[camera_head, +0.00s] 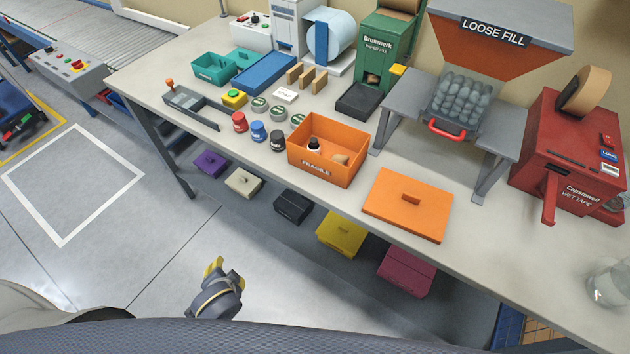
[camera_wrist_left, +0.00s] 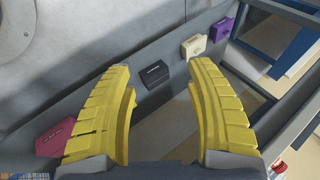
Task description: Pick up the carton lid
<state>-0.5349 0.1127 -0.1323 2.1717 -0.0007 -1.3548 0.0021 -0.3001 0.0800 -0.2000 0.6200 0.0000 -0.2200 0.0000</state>
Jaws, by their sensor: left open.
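The carton is open at the top and holds a small dark bottle and a tan item. My left gripper (camera_head: 215,268), with yellow fingers, is low in front of the bench, well apart from the lid. In the left wrist view its two fingers (camera_wrist_left: 162,110) are spread with nothing between them. My right gripper is in neither view.
Red, blue and black jars (camera_head: 258,132) stand left of the carton. The loose fill hopper (camera_head: 480,65) and red wet tape machine (camera_head: 575,150) stand behind and right of the lid. Several coloured boxes (camera_head: 342,233) sit under the bench. A glass jar (camera_head: 608,283) stands at the right.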

